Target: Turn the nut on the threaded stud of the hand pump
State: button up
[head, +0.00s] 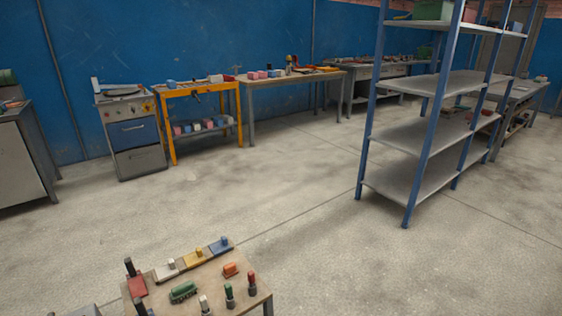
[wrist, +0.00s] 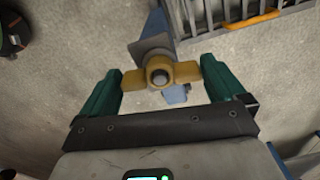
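My gripper (wrist: 160,72) shows in the wrist view, with a teal finger on each side. The dark round end of the threaded stud (wrist: 159,77) shows in the middle of the nut. Behind the nut is a blue-grey part of the hand pump (wrist: 154,28), and a small blue piece shows below; the rest of the pump is hidden. The head view does not show my gripper or, as far as I can tell, the pump.
A grey rack with an orange piece (wrist: 250,20) is at upper right in the wrist view; a dark round object (wrist: 12,35) is at upper left. In the head view, a small table (head: 215,268) holds several coloured parts, and blue-posted shelves (head: 415,150) stand right. Open floor lies between.

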jog(key=c, duration=0.7)
jog(key=shift+m+p, duration=0.3)
jog(key=shift+m, duration=1.4)
jog(key=shift+c, duration=0.3)
jog(key=shift+m, duration=0.6)
jog(key=shift+m+p, duration=0.3)
jog(key=shift+m, duration=0.8)
jog(key=m, duration=0.3)
